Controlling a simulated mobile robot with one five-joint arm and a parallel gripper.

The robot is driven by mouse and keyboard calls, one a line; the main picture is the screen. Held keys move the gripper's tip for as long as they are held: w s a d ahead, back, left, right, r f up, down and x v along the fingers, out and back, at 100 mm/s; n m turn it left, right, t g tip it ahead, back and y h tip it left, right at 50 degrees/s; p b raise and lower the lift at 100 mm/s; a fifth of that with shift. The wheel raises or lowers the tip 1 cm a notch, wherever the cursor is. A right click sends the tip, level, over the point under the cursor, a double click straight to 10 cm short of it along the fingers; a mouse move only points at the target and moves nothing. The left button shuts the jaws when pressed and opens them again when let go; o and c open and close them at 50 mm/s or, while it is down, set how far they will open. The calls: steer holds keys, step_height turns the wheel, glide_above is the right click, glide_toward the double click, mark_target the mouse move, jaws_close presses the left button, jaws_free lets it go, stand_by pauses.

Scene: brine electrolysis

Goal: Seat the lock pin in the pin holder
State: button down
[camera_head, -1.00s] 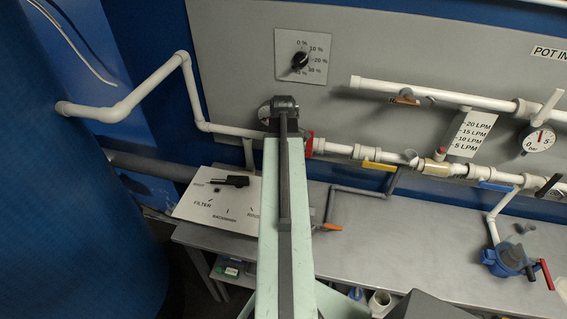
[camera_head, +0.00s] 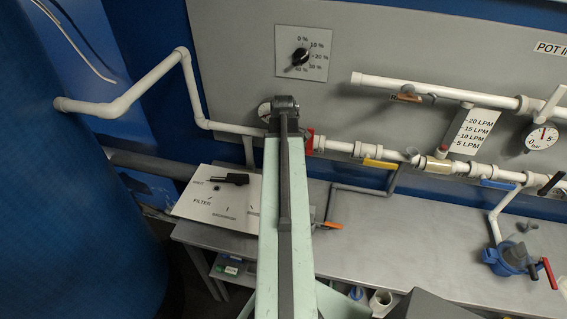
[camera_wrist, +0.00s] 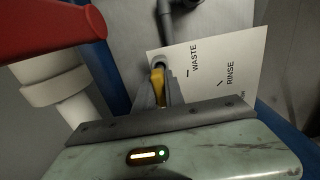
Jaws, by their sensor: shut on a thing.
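In the wrist view my gripper (camera_wrist: 160,78) is shut on a small yellow piece (camera_wrist: 158,76), which looks like the lock pin. Only a narrow part of it shows between the grey fingers. Behind the fingertips is a white label board (camera_wrist: 235,65) with the words WASTE and RINSE. In the head view my own arm hides the gripper and the held piece. I cannot make out the pin holder in either view.
A red handle (camera_wrist: 50,28) and a white pipe (camera_wrist: 52,85) are close on the left in the wrist view. A grey pipe (camera_wrist: 165,35) stands above the fingertips. In the head view, white piping (camera_head: 335,146) runs above the grey bench (camera_head: 400,235), which is clear in its middle.

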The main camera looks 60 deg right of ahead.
steer(key=shift+f+b, duration=0.8)
stand_by(0.6)
steer(key=shift+f+b, duration=0.35)
steer(key=shift+f+b, duration=0.5)
stand_by(0.5)
stand_by(0.3)
steer(key=c, duration=1.3)
jaws_free()
steer(key=shift+c, duration=0.2)
steer(key=shift+r, duration=0.1)
step_height(320, 180, up, 8)
steer(key=p, duration=0.8)
